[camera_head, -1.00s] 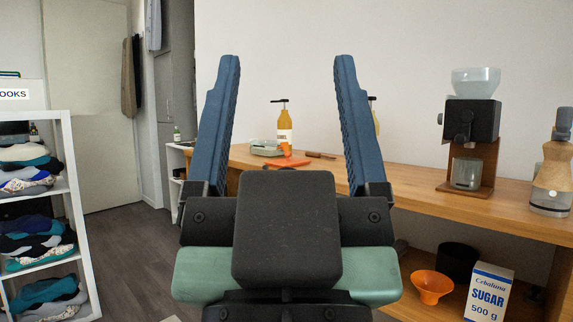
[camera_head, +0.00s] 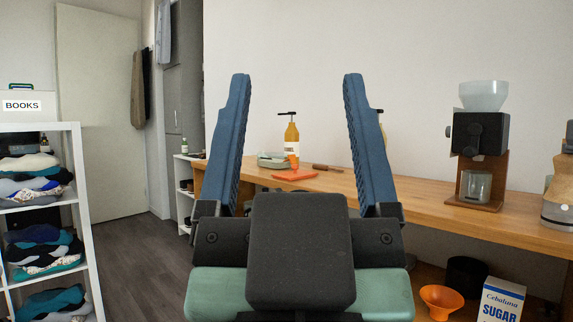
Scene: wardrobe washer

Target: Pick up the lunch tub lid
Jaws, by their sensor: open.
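A flat orange piece (camera_head: 295,175), which may be the lunch tub lid, lies on the wooden counter. A pale grey-green tub or tray (camera_head: 272,160) sits just behind and left of it. A small orange object (camera_head: 293,160) stands behind the flat piece, in front of the amber bottle. My gripper (camera_head: 297,78) is open and empty, its two blue fingers pointing up in the foreground. The orange piece shows in the gap between the fingers, well beyond them. Its exact shape is too small to tell.
The counter (camera_head: 440,208) runs along the wall. An amber pump bottle (camera_head: 291,136), a brown-handled utensil (camera_head: 327,168) and a coffee grinder (camera_head: 481,135) stand or lie on it. An orange funnel (camera_head: 440,300) and sugar box (camera_head: 500,300) are below. A clothes shelf (camera_head: 78,190) is left.

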